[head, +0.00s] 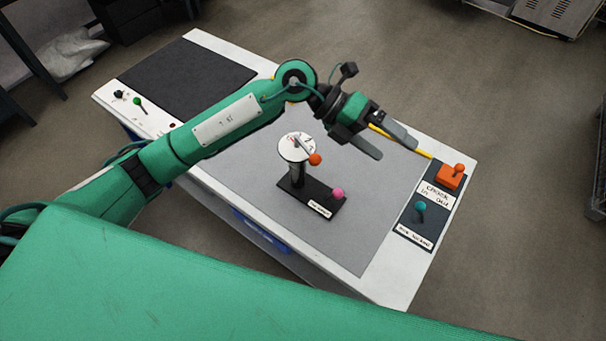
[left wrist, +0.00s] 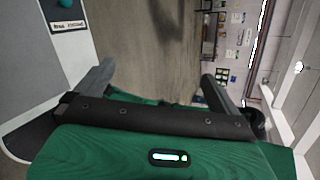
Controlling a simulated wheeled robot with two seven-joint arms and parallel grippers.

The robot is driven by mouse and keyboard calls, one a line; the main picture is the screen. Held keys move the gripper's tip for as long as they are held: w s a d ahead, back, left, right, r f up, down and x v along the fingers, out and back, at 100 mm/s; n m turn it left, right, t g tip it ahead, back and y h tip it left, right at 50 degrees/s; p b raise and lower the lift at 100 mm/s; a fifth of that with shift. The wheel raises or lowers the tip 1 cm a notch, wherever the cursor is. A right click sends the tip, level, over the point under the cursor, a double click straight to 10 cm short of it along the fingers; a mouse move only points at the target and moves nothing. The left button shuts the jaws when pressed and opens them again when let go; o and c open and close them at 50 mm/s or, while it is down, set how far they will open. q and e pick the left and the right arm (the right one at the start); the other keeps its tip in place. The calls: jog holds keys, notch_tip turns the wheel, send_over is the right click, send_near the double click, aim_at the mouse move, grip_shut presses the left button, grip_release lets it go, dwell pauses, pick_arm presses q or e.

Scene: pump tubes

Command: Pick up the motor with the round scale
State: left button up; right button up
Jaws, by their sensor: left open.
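The motor with the round scale (head: 296,147) stands upright on a black base near the middle of the grey mat. Its white disc faces up, with an orange ball at the disc's edge and a pink ball on the base. My left gripper (head: 387,144) is open and empty, up and to the right of the motor in the head view, apart from it. In the left wrist view the left fingers (left wrist: 160,85) are spread with nothing between them, and the motor is not seen there. My right gripper is not in view.
The white table (head: 402,282) carries a grey mat (head: 350,240) and a black mat (head: 195,75). An orange switch box (head: 450,178) and a dark panel with a teal knob (head: 420,212) sit at the right edge.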

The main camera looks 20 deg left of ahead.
pick_arm(q)
jog(key=w+a+f+y, duration=0.4)
jog(key=a+y, duration=0.2)
jog(key=a, duration=0.1)
jog(key=n+t+y, duration=0.1)
jog(key=t+y, duration=0.1)
jog(key=y, duration=0.5)
send_near(297, 136)
notch_tip(297, 136, down, 5)
jog(key=shift+a+f+p, duration=0.1)
jog(key=shift+f+p, duration=0.1)
jog(key=shift+p, duration=0.95)
jog(key=shift+f, duration=0.6)
jog(key=shift+f+p, duration=0.25)
jog(key=shift+p, duration=0.1)
notch_tip(297, 136, down, 4)
jog(key=shift+s+f+p, duration=0.1)
jog(key=shift+p, duration=1.1)
jog(key=shift+f, duration=0.3)
jog(key=shift+c, duration=0.4)
